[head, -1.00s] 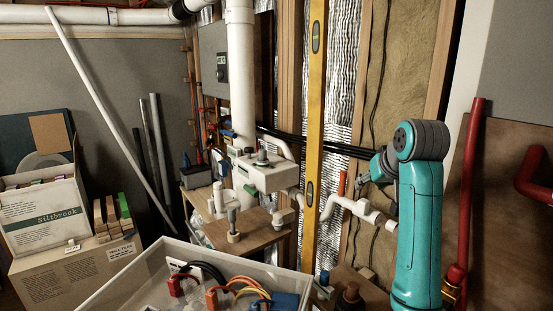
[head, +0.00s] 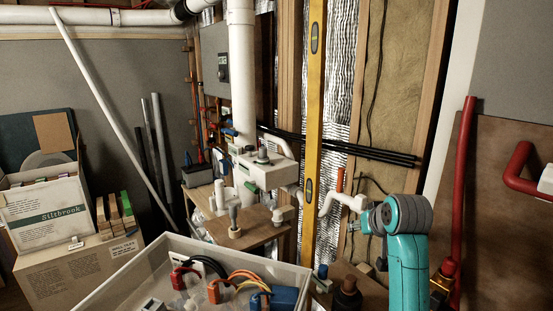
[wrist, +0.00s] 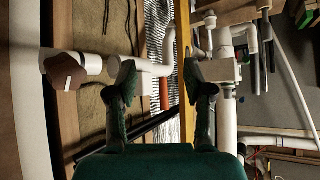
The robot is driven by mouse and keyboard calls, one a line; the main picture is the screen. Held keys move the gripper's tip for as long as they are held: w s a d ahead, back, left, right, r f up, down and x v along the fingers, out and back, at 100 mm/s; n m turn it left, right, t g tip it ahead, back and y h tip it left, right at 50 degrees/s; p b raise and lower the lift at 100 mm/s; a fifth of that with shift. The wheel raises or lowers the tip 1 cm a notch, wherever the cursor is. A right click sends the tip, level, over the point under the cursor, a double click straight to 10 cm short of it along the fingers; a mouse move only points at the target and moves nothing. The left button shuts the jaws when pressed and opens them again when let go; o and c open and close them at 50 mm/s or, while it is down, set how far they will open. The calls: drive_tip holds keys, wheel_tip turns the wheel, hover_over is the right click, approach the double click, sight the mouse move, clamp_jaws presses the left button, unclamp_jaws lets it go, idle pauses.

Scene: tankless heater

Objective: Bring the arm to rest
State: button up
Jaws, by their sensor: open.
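My gripper (wrist: 162,78) is open in the wrist view, with its two dark fingers spread apart and nothing between them. Pipes and wall framing show beyond the fingers, and no finger clearly touches them. In the head view my teal arm (head: 408,262) stands at the lower right, its grey-capped joint in front of the wall. The gripper itself is mostly hidden behind that joint there, so its distance from the wall is hard to tell.
A yellow level (head: 313,120) stands upright against the studs. White pipe (head: 345,200) lies left of my arm, red pipe (head: 465,200) right. A white valve block (head: 265,172) sits centre. An open bin (head: 130,285) with cables is in front; boxes (head: 75,280) are left.

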drive_tip(key=s+a+f+t, duration=0.1)
drive_tip(key=s+f, duration=0.7)
drive_tip(key=f, duration=0.5)
drive_tip(key=s+a+f+t, duration=0.1)
drive_tip(key=s+f, duration=0.6)
drive_tip(key=f, duration=0.6)
drive_tip(key=s+a+f, duration=0.1)
drive_tip(key=s+f, duration=0.4)
drive_tip(key=s, duration=0.6)
drive_tip(key=s+a+t, duration=0.1)
drive_tip(key=s+t, duration=0.1)
drive_tip(key=s, duration=1.7)
drive_tip(key=s+r, duration=0.5)
drive_tip(key=s, duration=0.3)
drive_tip(key=s+r+t, duration=0.1)
drive_tip(key=s+r, duration=0.3)
drive_tip(key=s, duration=0.4)
drive_tip(key=shift+s+a+r+h, duration=0.15)
drive_tip(key=shift+a+r+h, duration=0.15)
drive_tip(key=shift+r, duration=0.1)
